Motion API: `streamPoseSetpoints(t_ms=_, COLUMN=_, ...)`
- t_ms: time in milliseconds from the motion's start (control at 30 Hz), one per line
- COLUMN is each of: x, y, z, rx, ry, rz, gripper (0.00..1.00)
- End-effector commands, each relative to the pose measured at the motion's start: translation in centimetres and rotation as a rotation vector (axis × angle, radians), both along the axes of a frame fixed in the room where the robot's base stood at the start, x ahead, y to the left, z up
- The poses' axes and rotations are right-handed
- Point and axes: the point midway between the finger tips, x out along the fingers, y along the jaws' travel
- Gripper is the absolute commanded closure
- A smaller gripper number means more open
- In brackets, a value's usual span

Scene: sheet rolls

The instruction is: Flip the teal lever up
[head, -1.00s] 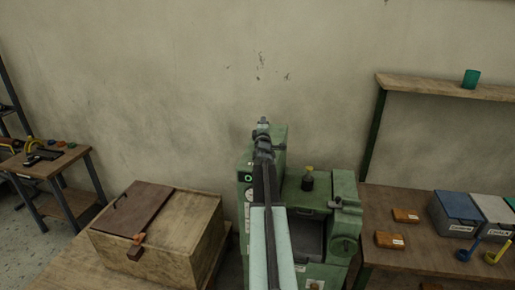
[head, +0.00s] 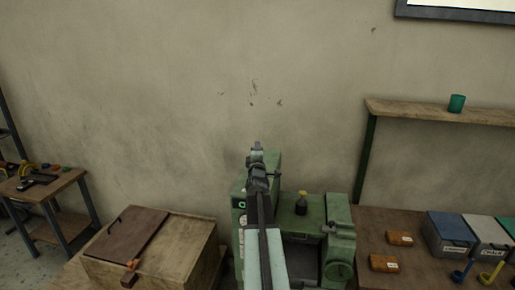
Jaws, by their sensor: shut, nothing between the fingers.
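My gripper (head: 257,148) is at the far end of my arm, in front of the wall and over the upper left part of a green machine (head: 338,216). It is small in the view and its fingers look closed and empty. I cannot pick out a teal lever. My arm covers part of the machine's left side and front, and a lever there could be hidden. A small bright green ring (head: 242,204) shows on the machine's left front. Whether my gripper touches the machine, I cannot tell.
A wooden box with a brown lid (head: 127,235) stands left of the machine. A bench (head: 375,220) on the right holds orange-brown blocks (head: 400,238) and lidded bins (head: 451,232). A teal cup (head: 456,103) stands on a wall shelf (head: 410,109).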

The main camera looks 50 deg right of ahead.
Motion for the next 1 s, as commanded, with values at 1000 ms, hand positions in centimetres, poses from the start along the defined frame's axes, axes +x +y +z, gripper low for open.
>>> streamPoseSetpoints(t_ms=1000, x=-3.2, y=5.1, z=3.1, rx=0.001, ry=0.000, rz=0.009, gripper=1.00)
